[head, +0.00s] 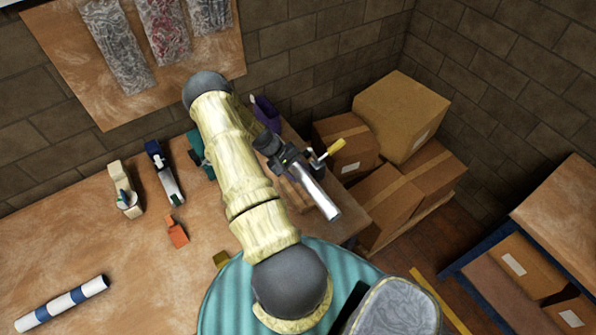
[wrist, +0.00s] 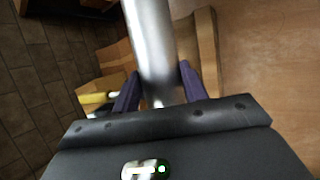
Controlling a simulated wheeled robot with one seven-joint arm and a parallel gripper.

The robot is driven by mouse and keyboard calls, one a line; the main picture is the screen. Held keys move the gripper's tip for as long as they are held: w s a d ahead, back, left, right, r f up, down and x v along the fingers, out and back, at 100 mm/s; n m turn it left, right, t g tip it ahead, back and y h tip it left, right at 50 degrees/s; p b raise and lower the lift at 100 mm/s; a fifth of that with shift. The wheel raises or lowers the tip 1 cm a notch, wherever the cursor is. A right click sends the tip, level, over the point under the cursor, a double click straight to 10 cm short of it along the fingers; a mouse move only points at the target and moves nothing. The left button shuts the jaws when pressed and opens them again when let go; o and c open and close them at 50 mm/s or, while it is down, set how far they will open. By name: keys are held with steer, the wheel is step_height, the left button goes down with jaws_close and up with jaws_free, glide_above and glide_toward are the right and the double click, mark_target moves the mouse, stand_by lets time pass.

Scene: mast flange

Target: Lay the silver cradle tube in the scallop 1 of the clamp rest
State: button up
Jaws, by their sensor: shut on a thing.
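The silver cradle tube (head: 321,195) is a shiny cylinder near the right edge of the workbench in the head view. In the wrist view the tube (wrist: 150,45) runs up from between the two dark purple fingers. My gripper (head: 295,165) is shut on one end of it; the gripper also shows in the wrist view (wrist: 160,90). A wooden piece (head: 292,192), perhaps the clamp rest, shows just left of the tube in the head view. It stands right of the tube in the wrist view (wrist: 208,60). The scallops cannot be made out, nor whether tube and wood touch.
A yellow-handled tool (head: 333,149) is close to the right of my gripper. A purple container (head: 266,113) stands behind it. Cardboard boxes (head: 385,190) are stacked beyond the bench's right edge. An orange item (head: 177,232) and a striped tube (head: 62,303) lie on the workbench (head: 130,265).

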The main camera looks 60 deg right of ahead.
steer(key=b, duration=0.6)
glide_above(298, 191)
steer(key=shift+w+d+f, duration=0.1)
steer(key=shift+d+f, duration=0.05)
steer(key=shift+f, duration=1.55)
steer(key=shift+w+d+f, duration=0.1)
steer(key=shift+f, duration=1.6)
steer(key=shift+s+a+f, duration=0.15)
steer(key=shift+a+f, duration=0.15)
steer(key=shift+f, duration=0.25)
steer(key=o, duration=1.1)
steer(key=shift+f+b, duration=0.1)
steer(key=shift+b, duration=0.2)
steer(key=shift+o, duration=0.2)
steer(key=shift+w+r+b, duration=0.35)
steer(key=shift+r+b, duration=0.05)
steer(key=shift+o, duration=0.7)
steer(key=b+v, duration=0.5)
steer(key=v, duration=1.2)
steer(key=shift+s+d+r, duration=0.25)
steer(key=shift+r, duration=0.2)
